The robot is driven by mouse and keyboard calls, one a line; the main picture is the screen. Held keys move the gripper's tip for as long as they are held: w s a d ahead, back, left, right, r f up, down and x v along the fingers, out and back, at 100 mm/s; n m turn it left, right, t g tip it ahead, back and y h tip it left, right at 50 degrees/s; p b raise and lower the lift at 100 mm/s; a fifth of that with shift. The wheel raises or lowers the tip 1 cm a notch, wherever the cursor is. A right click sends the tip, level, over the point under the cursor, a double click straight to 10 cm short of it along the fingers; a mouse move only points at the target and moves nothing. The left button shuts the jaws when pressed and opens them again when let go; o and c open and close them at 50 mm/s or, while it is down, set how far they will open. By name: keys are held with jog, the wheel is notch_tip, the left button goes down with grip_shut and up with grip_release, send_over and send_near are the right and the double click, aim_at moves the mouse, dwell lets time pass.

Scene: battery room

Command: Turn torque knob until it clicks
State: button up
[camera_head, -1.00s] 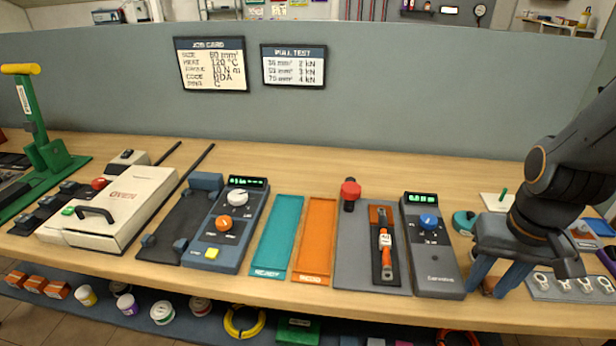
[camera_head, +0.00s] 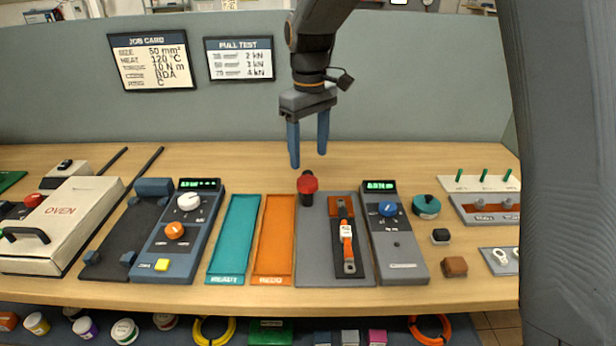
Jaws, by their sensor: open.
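My gripper (camera_head: 308,157) is open and empty, its two blue fingers pointing down above the back of the table. Below it, a red knob (camera_head: 307,183) stands on a black post at the back of a grey plate (camera_head: 318,268). An orange-handled tool (camera_head: 346,238) lies on that plate in a dark holder. A grey unit (camera_head: 402,255) to its right has a green display and a blue knob (camera_head: 388,209). A blue-grey unit at left carries a white knob (camera_head: 189,202) and an orange knob (camera_head: 175,231). I cannot read which knob is marked torque.
The job card (camera_head: 150,60) on the partition reads torque 10 N m. A teal tray (camera_head: 234,240) and an orange tray (camera_head: 273,240) lie empty left of the plate. A white oven (camera_head: 62,220) stands far left. Small blocks and a teal round thing (camera_head: 426,206) lie right.

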aim_at(308, 180)
jog(key=shift+w+a+f, duration=0.15)
jog(key=shift+a, duration=0.05)
notch_tip(308, 180, down, 7)
jog(key=shift+f+p, duration=0.15)
jog(key=shift+p, duration=0.7)
grip_shut()
jog(key=shift+d, duration=0.1)
